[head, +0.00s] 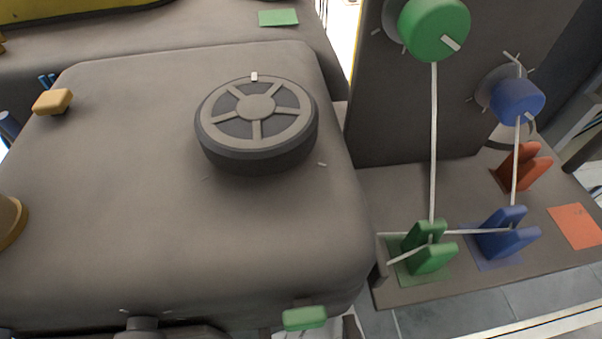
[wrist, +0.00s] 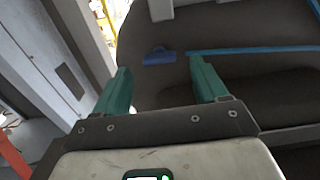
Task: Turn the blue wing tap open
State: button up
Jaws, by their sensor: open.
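A small flat blue piece, which looks like the blue wing tap (wrist: 158,57), shows in the wrist view against a dark rounded body. It lies beyond the fingertips, in line with the gap between them. My gripper (wrist: 160,68) has its two teal fingers apart with nothing held between them. I cannot tell how far the blue piece is from the fingertips, but no contact shows. My gripper is not seen in the head view. A blue part (head: 8,126) is cut off at the left edge there; I cannot tell whether it is the tap.
A dark tank with a spoked handwheel (head: 257,108) fills the head view. A yellow tap (head: 52,101) and a green tap (head: 305,318) sit at its edges. Green and blue knobs have cords to cleats at right. A blue strip (wrist: 250,49) runs beside the blue piece.

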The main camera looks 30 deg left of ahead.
jog(key=shift+x, duration=1.75)
jog(key=shift+c, duration=0.3)
jog(key=c, duration=1)
jog(key=shift+n+p, duration=0.35)
jog(key=shift+n, duration=0.05)
jog(key=n+p, duration=0.4)
jog(key=n, duration=1.3)
jog(key=shift+s+a+f, duration=0.1)
